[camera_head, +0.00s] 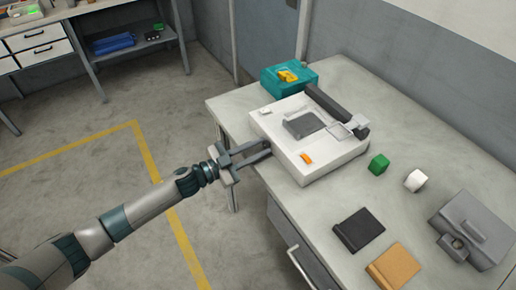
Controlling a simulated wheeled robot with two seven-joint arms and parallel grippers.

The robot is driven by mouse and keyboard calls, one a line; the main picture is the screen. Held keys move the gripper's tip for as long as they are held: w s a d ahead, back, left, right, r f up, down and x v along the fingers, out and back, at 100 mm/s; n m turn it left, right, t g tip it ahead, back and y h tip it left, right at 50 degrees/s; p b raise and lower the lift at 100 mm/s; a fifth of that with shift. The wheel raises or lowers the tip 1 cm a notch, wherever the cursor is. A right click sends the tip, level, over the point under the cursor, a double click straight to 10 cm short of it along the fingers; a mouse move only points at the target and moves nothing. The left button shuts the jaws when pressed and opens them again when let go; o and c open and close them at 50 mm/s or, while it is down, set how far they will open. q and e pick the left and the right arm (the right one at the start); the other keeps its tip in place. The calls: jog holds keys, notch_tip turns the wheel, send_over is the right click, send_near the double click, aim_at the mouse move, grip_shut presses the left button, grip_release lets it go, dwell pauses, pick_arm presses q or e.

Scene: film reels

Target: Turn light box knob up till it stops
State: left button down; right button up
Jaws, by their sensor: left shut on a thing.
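The light box (284,133) is a white box on the table, with a dark grey panel on top and an orange piece (306,158) near its front edge. My left gripper (266,148) reaches in from the left, with its fingertips at the left side of the box. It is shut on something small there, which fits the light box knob. The fingers hide the knob, so its angle cannot be told. My right gripper is not in view.
A teal box (290,76) stands behind the light box. To the right are a green cube (379,164), a white roll (415,180), a grey device (472,228), a black box (359,230) and a tan box (394,267). The floor left of the table is clear.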

pick_arm(q)
jog(key=c, duration=1.5)
grip_release()
jog(key=shift+c, duration=0.2)
jog(key=shift+s+a, duration=0.1)
jog(key=shift+s+a+f, duration=0.1)
jog(key=shift+s+a, duration=0.25)
jog(key=shift+a, duration=0.15)
jog(key=b+v, duration=0.4)
jog(key=v, duration=1.2)
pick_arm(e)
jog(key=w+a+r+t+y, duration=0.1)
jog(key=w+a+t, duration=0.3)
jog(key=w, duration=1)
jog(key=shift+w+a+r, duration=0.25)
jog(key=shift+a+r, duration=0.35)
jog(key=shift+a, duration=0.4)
